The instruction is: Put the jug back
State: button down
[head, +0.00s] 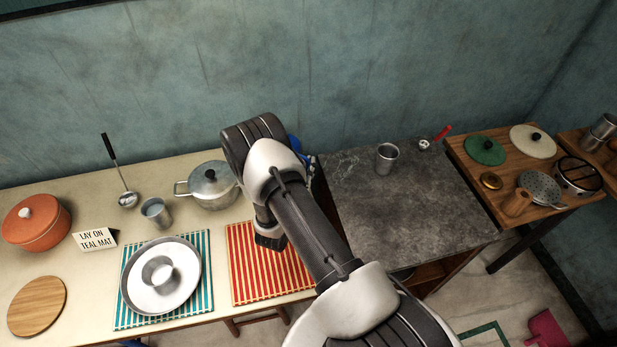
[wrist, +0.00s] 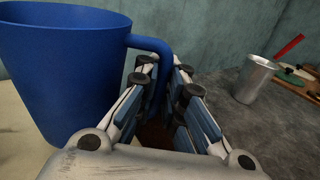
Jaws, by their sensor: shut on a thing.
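The blue jug (wrist: 65,75) fills the left of the wrist view, roughly upright with its rim at the top. My gripper (wrist: 163,80) is shut on its handle (wrist: 150,45), which runs down between the fingers. In the head view only a small blue piece of the jug (head: 295,143) shows behind my arm, near the wall between the cream table and the dark stone top. My arm hides the gripper and most of the jug there. I cannot tell whether the jug's base touches a surface.
The cream table (head: 95,270) holds a lidded pot (head: 212,190), a steel cup (head: 155,212), a red striped mat (head: 262,285) and a round pan (head: 187,285) on a teal mat. A metal cup (head: 387,158) stands on the stone top (head: 400,215), otherwise largely clear.

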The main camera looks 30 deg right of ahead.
jog(key=shift+f+b, duration=0.6)
jog(key=shift+f, duration=1.35)
jog(key=shift+f, duration=0.2)
jog(key=c, duration=1.7)
grip_release()
